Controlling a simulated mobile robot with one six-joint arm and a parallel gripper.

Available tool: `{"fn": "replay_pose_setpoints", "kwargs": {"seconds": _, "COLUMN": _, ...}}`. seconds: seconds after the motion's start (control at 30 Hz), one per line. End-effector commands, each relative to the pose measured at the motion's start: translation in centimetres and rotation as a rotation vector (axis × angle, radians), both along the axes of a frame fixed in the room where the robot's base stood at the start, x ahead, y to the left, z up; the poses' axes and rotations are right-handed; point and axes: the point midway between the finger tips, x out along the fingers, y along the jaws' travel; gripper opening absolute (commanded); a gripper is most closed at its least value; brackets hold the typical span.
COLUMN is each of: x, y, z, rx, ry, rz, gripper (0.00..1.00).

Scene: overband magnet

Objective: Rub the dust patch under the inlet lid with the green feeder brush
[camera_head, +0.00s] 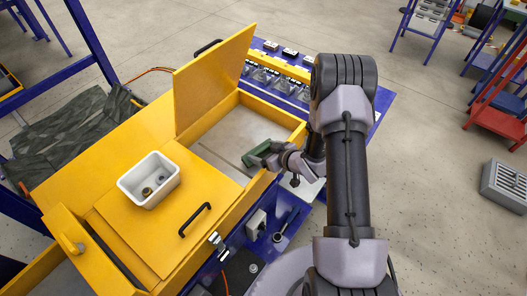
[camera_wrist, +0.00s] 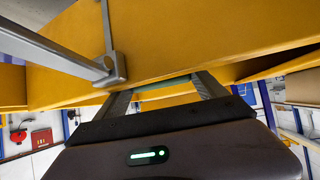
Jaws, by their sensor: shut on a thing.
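The inlet lid (camera_head: 212,78) is a yellow panel standing open at the top of the yellow housing. Under it is an open bay with a grey floor (camera_head: 245,122). I cannot clearly make out the dust patch on this floor. My gripper (camera_head: 268,160) is over the front right part of the bay, shut on the green feeder brush (camera_head: 256,153). A strip of green shows between my fingers in the wrist view (camera_wrist: 165,84). Whether the brush touches the floor is not clear.
A closed yellow lid (camera_head: 150,228) with a black handle (camera_head: 195,220) lies left of the bay, with a white tub (camera_head: 148,180) of small parts on it. A yellow wall (camera_wrist: 200,40) and grey latch (camera_wrist: 112,65) are close to my wrist camera.

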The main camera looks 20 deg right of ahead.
Motion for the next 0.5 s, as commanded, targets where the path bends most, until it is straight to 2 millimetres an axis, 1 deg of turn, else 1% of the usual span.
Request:
{"fn": "replay_pose_setpoints", "kwargs": {"seconds": 0.03, "x": -0.69, "y": -0.29, "z": -0.73, "rx": 0.009, "ry": 0.027, "rz": -0.021, "gripper": 0.49}}
{"fn": "replay_pose_setpoints", "kwargs": {"seconds": 0.5, "x": -0.66, "y": -0.24, "z": -0.15, "rx": 0.008, "ry": 0.027, "rz": -0.019, "gripper": 0.49}}
